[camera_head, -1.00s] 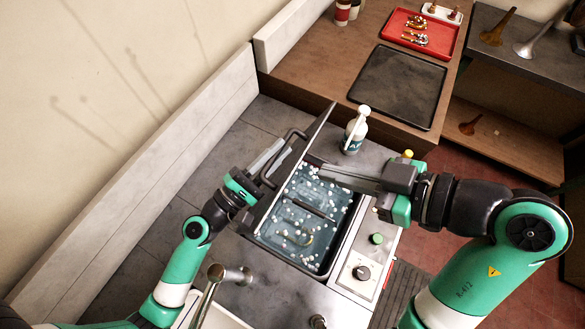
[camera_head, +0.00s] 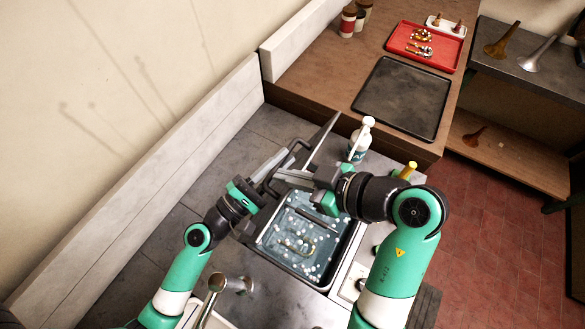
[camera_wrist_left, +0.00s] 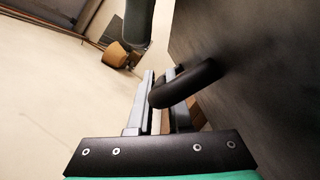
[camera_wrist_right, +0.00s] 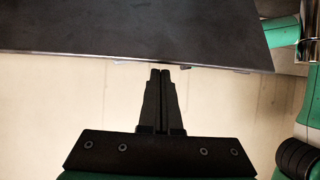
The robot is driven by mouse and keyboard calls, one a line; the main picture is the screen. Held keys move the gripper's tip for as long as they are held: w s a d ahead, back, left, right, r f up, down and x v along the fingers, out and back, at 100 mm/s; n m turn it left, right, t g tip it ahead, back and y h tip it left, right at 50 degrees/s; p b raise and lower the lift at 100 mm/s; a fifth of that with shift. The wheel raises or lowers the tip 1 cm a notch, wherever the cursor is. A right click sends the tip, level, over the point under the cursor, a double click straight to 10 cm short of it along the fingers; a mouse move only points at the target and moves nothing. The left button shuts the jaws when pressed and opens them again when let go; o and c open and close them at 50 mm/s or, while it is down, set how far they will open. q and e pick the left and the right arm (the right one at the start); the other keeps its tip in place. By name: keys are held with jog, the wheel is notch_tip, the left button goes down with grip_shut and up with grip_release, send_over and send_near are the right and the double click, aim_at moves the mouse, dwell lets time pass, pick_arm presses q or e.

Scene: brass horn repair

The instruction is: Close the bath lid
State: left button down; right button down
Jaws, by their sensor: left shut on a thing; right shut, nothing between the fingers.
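The dark bath lid (camera_head: 322,140) stands raised, roughly upright, along the left side of the bath (camera_head: 343,252). My left gripper (camera_head: 277,163) is on the outer left side of the lid, shut on its black bar handle (camera_wrist_left: 190,84); the lid's dark face (camera_wrist_left: 258,75) fills the right of the left wrist view. My right gripper (camera_head: 283,175) reaches left over the bath with its fingers shut and empty. In the right wrist view its fingertips (camera_wrist_right: 160,72) are close to the lid's edge (camera_wrist_right: 130,35); I cannot tell if they touch.
The bath holds water with white floating balls and a curved brass piece (camera_head: 300,243). A white bottle (camera_head: 360,140) stands behind it. A control panel (camera_head: 350,285) is on its right and a tap (camera_head: 214,285) in front. A black tray (camera_head: 402,98) lies farther back.

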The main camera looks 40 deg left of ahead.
pick_arm(q)
jog(key=shift+f, duration=0.25)
pick_arm(e)
jog(key=shift+w+d+f, duration=0.1)
jog(key=shift+d+f, duration=0.1)
jog(key=shift+d, duration=0.25)
jog(key=shift+w+d+f, duration=0.1)
jog(key=shift+d+f, duration=0.05)
jog(key=shift+d, duration=0.3)
pick_arm(q)
jog(key=shift+r, duration=0.1)
jog(key=c, duration=0.8)
grip_release()
jog(key=shift+a+r, duration=0.1)
jog(key=shift+c, duration=0.2)
pick_arm(e)
jog(key=shift+w+d+f+y, duration=0.25)
jog(key=shift+d+f, duration=0.25)
jog(key=shift+d, duration=0.3)
